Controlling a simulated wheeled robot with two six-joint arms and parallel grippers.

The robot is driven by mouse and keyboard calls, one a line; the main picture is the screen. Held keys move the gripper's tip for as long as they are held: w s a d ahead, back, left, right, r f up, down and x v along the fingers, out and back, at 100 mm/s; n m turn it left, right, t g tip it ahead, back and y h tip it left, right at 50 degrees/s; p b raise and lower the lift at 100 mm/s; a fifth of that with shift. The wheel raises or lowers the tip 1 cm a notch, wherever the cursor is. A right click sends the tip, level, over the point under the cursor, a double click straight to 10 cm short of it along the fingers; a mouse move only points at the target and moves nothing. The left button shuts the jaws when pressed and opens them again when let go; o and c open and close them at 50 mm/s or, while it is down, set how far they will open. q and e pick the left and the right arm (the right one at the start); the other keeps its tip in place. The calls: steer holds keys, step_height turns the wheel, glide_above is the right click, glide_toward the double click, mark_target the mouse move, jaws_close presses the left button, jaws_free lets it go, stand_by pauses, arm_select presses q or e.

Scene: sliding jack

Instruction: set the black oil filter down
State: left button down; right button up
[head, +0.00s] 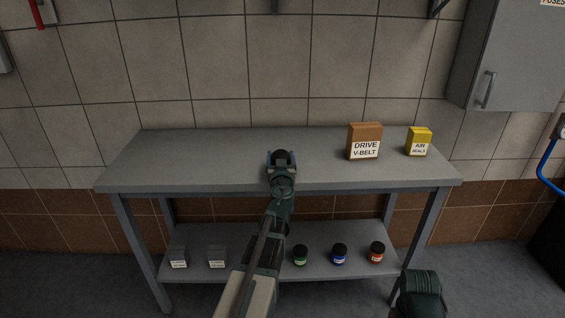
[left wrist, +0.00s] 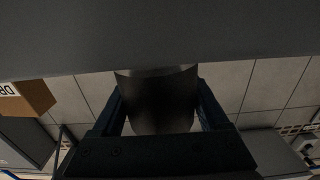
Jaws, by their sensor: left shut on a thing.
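The black oil filter (head: 280,157) is at the middle of the grey workbench top (head: 210,160) in the head view. My left gripper (head: 281,163) is shut on it, one finger on each side. In the left wrist view the filter (left wrist: 158,100) is a dark cylinder between the two fingers of the left gripper (left wrist: 160,110). Its end is at or very close to the grey bench surface (left wrist: 160,35); I cannot tell whether they touch. In the head view my arm hides the filter's lower part. A part of my right arm shows at lower right, but its gripper is not visible.
A brown drive V-belt box (head: 365,141) and a yellow air seals box (head: 418,141) stand to the right on the bench. The bench's left side is clear. The lower shelf (head: 320,273) holds two grey boxes and several small jars. A wall cabinet (head: 515,55) hangs at upper right.

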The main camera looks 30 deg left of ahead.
arm_select(q)
steer(key=shift+r, duration=0.1)
steer(key=shift+f, duration=0.3)
jaws_free()
steer(key=shift+r, duration=0.1)
steer(key=shift+s, duration=0.1)
